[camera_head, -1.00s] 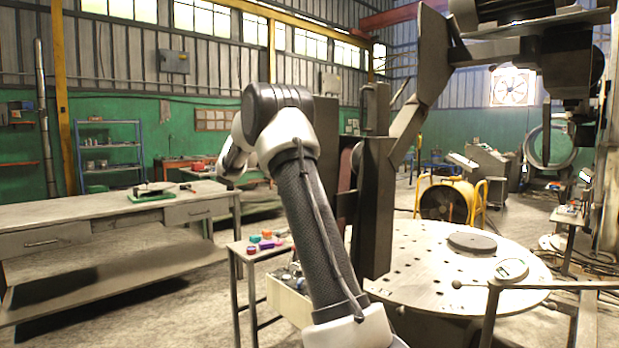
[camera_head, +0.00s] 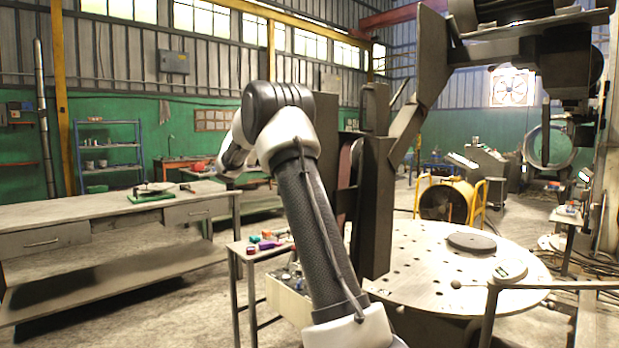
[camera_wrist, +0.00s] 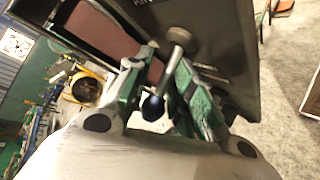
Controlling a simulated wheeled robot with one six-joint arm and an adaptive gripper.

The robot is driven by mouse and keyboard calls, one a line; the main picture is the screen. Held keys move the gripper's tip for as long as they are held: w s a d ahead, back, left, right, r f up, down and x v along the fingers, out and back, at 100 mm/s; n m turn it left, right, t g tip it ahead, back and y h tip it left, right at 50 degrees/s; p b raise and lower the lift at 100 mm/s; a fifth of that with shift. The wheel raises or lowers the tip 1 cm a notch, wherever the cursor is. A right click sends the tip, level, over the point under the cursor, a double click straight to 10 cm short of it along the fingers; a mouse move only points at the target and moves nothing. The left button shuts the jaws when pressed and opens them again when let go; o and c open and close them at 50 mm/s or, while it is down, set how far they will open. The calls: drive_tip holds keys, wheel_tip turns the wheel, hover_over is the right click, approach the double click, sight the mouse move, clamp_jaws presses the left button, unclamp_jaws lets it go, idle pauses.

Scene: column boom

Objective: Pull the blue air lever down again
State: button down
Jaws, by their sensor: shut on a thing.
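The blue air lever shows in the wrist view as a metal rod with a dark blue ball knob (camera_wrist: 153,107) at its end. The rod runs up the picture to a round metal hub on a dark housing. My gripper (camera_wrist: 160,102) has green fingers on both sides of the knob and is shut on it. The finger on the right covers part of the space beside the rod. In the head view my arm hides the lever and the gripper.
A dark upright column (camera_head: 374,205) stands right behind my arm. A round perforated table (camera_head: 420,262) with a dark disc (camera_head: 472,242) is to the right. A small side table (camera_head: 262,252) holds coloured pieces. A long workbench (camera_head: 110,212) stands at the left.

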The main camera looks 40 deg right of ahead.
drive_tip(key=shift+s, duration=0.1)
drive_tip(key=c, duration=1.5)
unclamp_jaws()
drive_tip(key=shift+d+f, duration=0.1)
drive_tip(key=shift+s+r+v, duration=0.15)
drive_tip(key=shift+v, duration=2.1)
drive_tip(key=shift+s+r+v, duration=0.1)
drive_tip(key=shift+r+v, duration=0.05)
drive_tip(key=shift+v, duration=2.1)
drive_tip(key=shift+r, duration=0.1)
wheel_tip(320, 180, up, 10)
drive_tip(key=shift+f, duration=0.1)
